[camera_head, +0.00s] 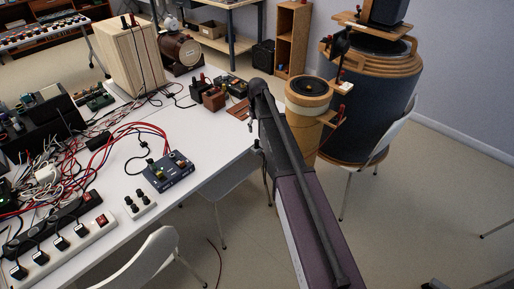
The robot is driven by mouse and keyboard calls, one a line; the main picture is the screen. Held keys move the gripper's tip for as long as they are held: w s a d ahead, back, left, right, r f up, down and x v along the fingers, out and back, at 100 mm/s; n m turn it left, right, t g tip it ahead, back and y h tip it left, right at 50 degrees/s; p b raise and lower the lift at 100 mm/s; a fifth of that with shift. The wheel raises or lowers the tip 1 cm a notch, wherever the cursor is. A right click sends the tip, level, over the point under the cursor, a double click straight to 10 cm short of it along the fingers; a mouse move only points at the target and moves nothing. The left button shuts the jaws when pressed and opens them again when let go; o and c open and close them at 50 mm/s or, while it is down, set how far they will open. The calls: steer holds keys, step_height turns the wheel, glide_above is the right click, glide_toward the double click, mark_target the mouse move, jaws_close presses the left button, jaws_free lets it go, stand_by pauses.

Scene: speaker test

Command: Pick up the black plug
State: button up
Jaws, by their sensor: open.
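Several black plugs (60,243) sit in a row along the white power strip (98,234) at the lower left of the white table. I cannot tell which of them is the black plug of the task. Their cables run up toward a dark strip (66,211) behind. My arm rises from the bottom right to a joint beyond the table's right edge, well to the right of the plugs.
A blue box (168,171) with knobs and a small white socket block (140,204) lie near the table's front edge. Tangled cables (62,170) cover the left side. A white chair (150,262) stands in front; wooden speakers (308,100) stand right.

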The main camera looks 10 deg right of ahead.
mark_target(257, 140)
steer(key=shift+f+b, duration=1.15)
steer(key=shift+f, duration=0.3)
steer(key=shift+w+a+f+b, duration=0.1)
steer(key=shift+f+b, duration=2.5)
jaws_close()
